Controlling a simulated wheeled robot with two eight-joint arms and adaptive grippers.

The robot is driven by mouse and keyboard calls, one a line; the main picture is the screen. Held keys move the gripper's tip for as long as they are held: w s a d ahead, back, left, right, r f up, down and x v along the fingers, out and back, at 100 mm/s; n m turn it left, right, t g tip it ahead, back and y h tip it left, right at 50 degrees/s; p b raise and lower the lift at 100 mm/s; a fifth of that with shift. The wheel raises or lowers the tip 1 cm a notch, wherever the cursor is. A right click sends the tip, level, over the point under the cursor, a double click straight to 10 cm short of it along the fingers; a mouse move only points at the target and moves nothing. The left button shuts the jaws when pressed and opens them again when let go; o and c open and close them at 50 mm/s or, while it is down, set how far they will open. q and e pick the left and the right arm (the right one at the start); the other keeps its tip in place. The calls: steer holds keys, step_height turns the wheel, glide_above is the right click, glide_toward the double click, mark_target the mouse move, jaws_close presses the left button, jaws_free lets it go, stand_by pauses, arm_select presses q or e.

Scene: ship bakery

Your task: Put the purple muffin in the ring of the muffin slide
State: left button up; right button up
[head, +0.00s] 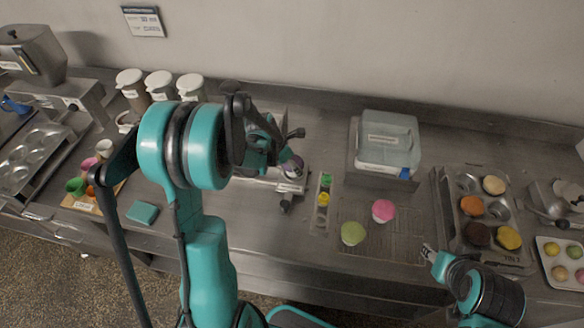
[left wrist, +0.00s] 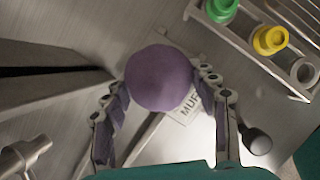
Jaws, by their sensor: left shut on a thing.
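The purple muffin (left wrist: 160,78) is between the two fingers of my left gripper (left wrist: 162,92), which is shut on it. In the head view, the muffin (head: 293,171) shows at the end of the left gripper (head: 287,163), over the muffin slide (head: 262,183). A label beginning "MUF" (left wrist: 189,108) shows beside the muffin in the left wrist view. The slide's ring cannot be made out, and I cannot tell whether the muffin touches the slide. My right gripper (head: 432,254) is at the lower right, away from the slide; its jaws are too small to read.
A rack with green and yellow cups (head: 323,199) stands just right of the slide. Green (head: 353,233) and pink (head: 384,210) muffins lie on a cooling rack. A lidded clear box (head: 388,142) stands behind, and a muffin tin (head: 447,208) to the right.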

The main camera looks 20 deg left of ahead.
arm_select(q)
steer(key=shift+w+f, duration=0.1)
steer(key=shift+f, duration=0.4)
steer(key=shift+f, duration=0.15)
steer(key=o, duration=0.9)
steer(key=shift+c, duration=0.2)
